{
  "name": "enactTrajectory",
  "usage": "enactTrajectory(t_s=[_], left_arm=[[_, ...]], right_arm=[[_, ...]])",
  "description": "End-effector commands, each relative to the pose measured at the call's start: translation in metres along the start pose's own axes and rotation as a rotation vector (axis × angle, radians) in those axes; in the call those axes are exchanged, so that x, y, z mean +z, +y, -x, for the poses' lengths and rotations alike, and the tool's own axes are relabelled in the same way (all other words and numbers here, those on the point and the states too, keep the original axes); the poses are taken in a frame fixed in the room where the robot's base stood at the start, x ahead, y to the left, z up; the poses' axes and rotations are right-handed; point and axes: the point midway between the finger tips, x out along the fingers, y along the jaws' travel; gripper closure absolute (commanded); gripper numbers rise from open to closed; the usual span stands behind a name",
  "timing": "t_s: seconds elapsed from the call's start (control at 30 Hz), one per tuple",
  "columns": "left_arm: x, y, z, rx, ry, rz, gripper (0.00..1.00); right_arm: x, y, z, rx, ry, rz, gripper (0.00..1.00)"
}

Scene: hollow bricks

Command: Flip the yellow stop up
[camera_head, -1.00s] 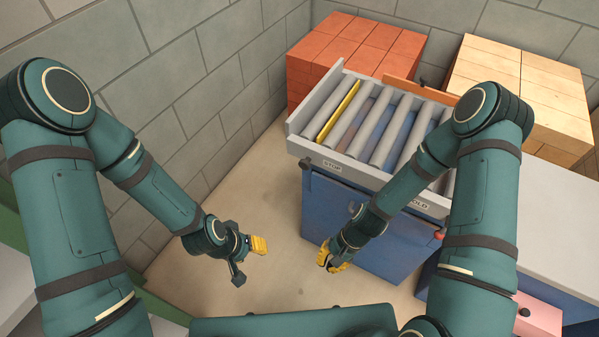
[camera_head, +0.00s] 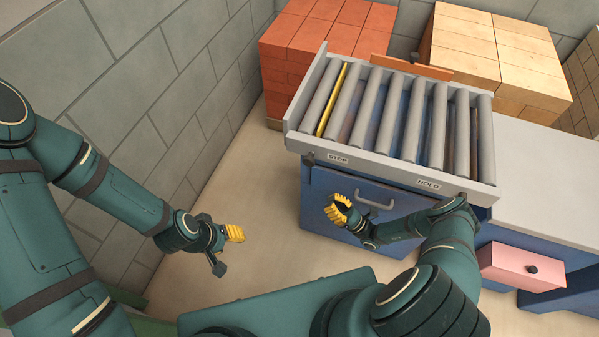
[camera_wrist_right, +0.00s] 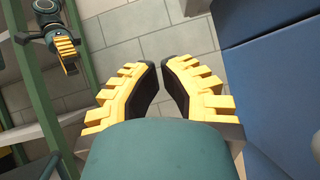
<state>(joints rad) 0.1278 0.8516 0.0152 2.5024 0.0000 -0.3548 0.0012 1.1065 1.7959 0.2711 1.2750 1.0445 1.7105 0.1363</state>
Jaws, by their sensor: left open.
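The yellow stop (camera_head: 331,101) is a thin yellow bar between the grey rollers near the left end of the roller table (camera_head: 300,144). It looks about level with the rollers. A STOP label (camera_head: 338,158) is on the table's front edge, with a small dark part (camera_head: 311,159) to its left. My right gripper (camera_head: 338,209) is in front of the blue cabinet, below the label and apart from it. In the right wrist view its yellow fingertips (camera_wrist_right: 160,66) nearly meet, with nothing between them. My left gripper (camera_head: 228,252) is open and empty, left of the cabinet.
A HOLD label (camera_head: 428,184) is on the front edge at right. The blue cabinet (camera_head: 335,218) has a handle (camera_head: 375,201). A pink drawer (camera_head: 515,267) stands right of it. Red bricks (camera_head: 280,74) and pale bricks (camera_head: 490,45) are stacked behind. Floor left of the cabinet is free.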

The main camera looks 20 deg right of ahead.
Motion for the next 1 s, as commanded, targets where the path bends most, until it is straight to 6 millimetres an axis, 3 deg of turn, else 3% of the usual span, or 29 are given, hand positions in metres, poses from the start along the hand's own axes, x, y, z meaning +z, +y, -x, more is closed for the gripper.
enactTrajectory(t_s=[0.47,0.67,1.0], left_arm=[[0.000,0.001,0.001,0.001,0.000,-0.001,0.53],[0.000,0.003,0.006,0.001,-0.002,-0.001,0.53],[0.001,0.005,0.014,0.001,-0.007,0.000,0.53]], right_arm=[[0.002,-0.002,-0.003,-0.007,-0.011,0.004,1.00],[0.003,-0.001,-0.030,-0.004,-0.011,0.003,1.00],[0.003,-0.002,-0.097,-0.004,-0.010,0.002,1.00]])
